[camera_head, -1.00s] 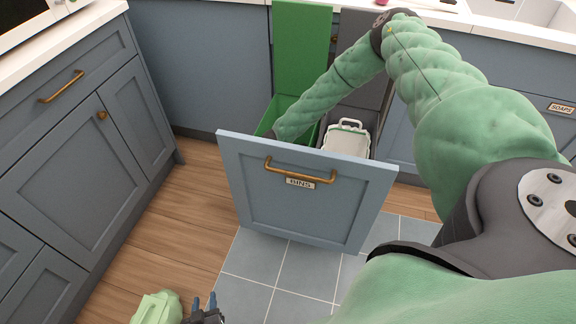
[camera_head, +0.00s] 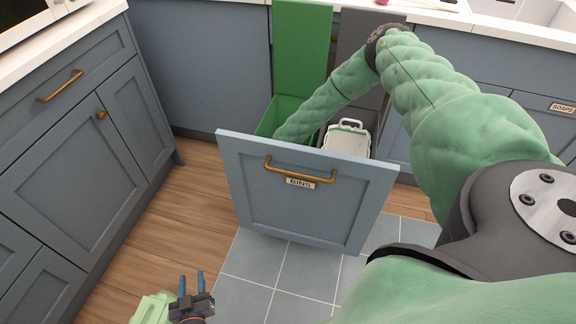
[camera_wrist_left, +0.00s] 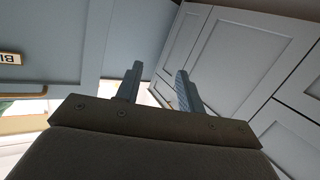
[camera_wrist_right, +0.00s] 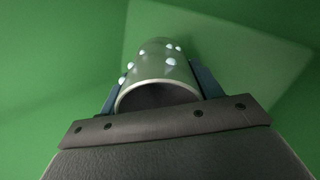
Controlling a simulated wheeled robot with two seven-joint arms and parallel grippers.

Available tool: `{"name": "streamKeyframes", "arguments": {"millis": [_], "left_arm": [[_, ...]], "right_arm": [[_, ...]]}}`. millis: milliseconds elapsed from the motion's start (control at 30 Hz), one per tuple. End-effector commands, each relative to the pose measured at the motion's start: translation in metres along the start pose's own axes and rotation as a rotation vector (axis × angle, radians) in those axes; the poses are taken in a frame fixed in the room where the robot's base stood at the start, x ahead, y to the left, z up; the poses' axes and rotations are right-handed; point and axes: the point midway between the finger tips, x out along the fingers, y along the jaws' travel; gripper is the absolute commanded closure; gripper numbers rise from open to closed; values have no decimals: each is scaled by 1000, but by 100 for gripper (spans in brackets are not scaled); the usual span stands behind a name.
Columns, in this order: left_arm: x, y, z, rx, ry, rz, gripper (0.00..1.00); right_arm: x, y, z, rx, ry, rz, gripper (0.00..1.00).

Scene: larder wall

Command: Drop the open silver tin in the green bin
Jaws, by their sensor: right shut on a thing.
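The open tin (camera_wrist_right: 160,78) shows in the right wrist view as a grey-green cylinder with a pale rim and several bright droplets or studs on its side. My right gripper (camera_wrist_right: 158,85) is shut on it, one finger on each side. Green bin walls (camera_wrist_right: 60,50) surround it, so the tin is inside the green bin (camera_head: 292,110). In the head view my right arm reaches down into that bin, and the drawer front hides the gripper and tin. My left gripper (camera_head: 192,284) is open and empty, low over the floor; its parted fingers also show in the left wrist view (camera_wrist_left: 158,85).
The pulled-out drawer (camera_head: 305,195) labelled BINS stands open. A grey bin (camera_head: 362,120) beside the green one holds a white, handled container (camera_head: 347,140). Cabinets (camera_head: 85,150) stand at the left. The wood and tile floor in front is clear.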

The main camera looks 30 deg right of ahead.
Motion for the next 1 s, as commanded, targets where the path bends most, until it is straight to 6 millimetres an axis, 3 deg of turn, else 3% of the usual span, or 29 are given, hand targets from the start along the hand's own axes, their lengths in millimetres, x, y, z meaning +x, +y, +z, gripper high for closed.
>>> {"name": "streamKeyframes", "arguments": {"millis": [667,700,767,800,1000], "left_arm": [[-3,-1,15,-6,-46,-3,62],[-3,-1,15,-6,-45,-3,62],[-3,-2,15,-6,-45,-3,62],[-3,-2,15,-6,-45,-3,62],[-3,-2,14,-5,-43,-3,62]], "right_arm": [[10,-4,-4,0,0,0,58],[10,-5,-4,0,0,0,30],[10,-5,-4,0,0,0,18],[10,-4,-4,0,0,0,14],[10,-4,-4,0,0,0,14]]}}
